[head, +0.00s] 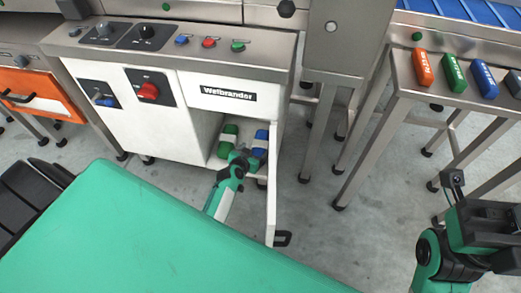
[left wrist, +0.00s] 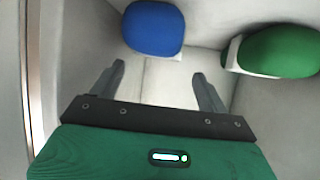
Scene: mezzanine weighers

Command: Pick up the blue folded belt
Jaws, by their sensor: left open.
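A blue folded belt (head: 261,138) with a pale band lies inside the open lower compartment of the white cabinet. In the left wrist view the blue belt (left wrist: 154,28) is ahead of the fingers, slightly left of centre, and apart from them. A green folded belt (head: 228,140) lies beside it; it also shows in the left wrist view (left wrist: 282,52). My left gripper (left wrist: 160,85) is open and empty, its fingers spread inside the compartment. In the head view the left gripper (head: 250,157) partly covers the belts' front. My right gripper (head: 485,225) is at the lower right; its fingertips cannot be made out.
The cabinet door (head: 271,185) stands open just right of my left gripper. A green surface (head: 130,235) fills the foreground.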

